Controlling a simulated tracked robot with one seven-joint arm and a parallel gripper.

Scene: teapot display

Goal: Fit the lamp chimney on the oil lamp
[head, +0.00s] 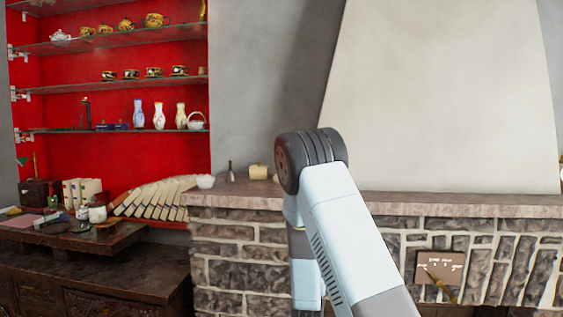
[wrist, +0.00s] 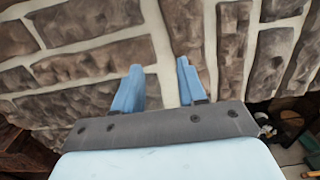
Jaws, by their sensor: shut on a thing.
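My gripper (wrist: 159,68) shows in the wrist view, with its two blue fingers a little apart in front of a stone wall. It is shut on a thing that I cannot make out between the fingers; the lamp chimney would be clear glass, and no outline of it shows. In the head view my arm rises in front of the mantel and hides the gripper. I cannot pick out the oil lamp for certain in either view.
The stone mantel (head: 440,204) carries a small bell-like object (head: 230,173), a white bowl (head: 205,181) and a yellowish box (head: 258,172). A dark wooden cabinet (head: 85,265) at left bears several small things. Glass shelves (head: 120,130) hold vases and teapots. Small items lie at the wrist view's lower right.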

